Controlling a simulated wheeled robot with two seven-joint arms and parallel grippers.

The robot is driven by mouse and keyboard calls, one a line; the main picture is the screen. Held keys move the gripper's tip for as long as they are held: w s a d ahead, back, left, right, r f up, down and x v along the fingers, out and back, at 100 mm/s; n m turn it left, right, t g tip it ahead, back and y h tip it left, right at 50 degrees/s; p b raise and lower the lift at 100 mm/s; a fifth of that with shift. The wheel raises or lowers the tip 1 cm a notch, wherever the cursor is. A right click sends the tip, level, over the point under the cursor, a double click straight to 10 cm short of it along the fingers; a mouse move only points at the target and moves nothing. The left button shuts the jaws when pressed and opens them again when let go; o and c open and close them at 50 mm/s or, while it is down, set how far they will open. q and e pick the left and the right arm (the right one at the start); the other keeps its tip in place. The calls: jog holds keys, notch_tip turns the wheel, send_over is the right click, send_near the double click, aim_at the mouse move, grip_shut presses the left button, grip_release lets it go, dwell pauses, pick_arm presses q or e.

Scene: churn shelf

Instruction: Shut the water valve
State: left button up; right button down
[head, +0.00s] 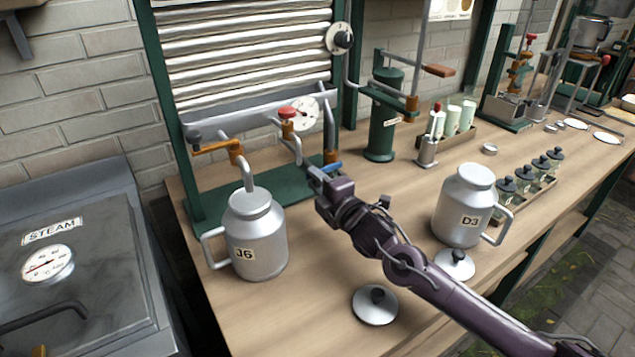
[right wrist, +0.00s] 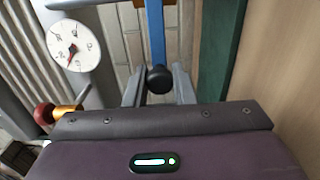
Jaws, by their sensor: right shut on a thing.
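The water valve's blue lever (head: 332,168) sticks out from a brass fitting at the lower right of the ribbed metal cooler. In the right wrist view the blue lever (right wrist: 155,35) ends in a black knob (right wrist: 160,80). My right gripper (head: 314,176) is at the lever's end, with its fingers (right wrist: 160,88) shut on the knob from both sides. The valve's inner parts and most of its body are hidden or too small to tell. My left gripper is not in view.
Milk can J6 (head: 256,245) stands under a spout at left, by an orange-handled tap (head: 215,149). A red-knobbed valve (head: 287,115) and a dial (head: 303,114) are close to my gripper.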

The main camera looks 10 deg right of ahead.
jog(key=shift+f, duration=0.2)
jog(key=c, duration=1.3)
grip_release()
jog(key=shift+r, duration=0.1)
jog(key=shift+s, duration=0.1)
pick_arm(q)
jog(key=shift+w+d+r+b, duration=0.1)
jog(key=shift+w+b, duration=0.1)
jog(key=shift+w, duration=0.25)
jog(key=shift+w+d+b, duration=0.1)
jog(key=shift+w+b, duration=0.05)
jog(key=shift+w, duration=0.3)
pick_arm(e)
jog(key=v, duration=0.7)
jog(key=shift+s+d, duration=0.1)
jog(key=shift+s, duration=0.2)
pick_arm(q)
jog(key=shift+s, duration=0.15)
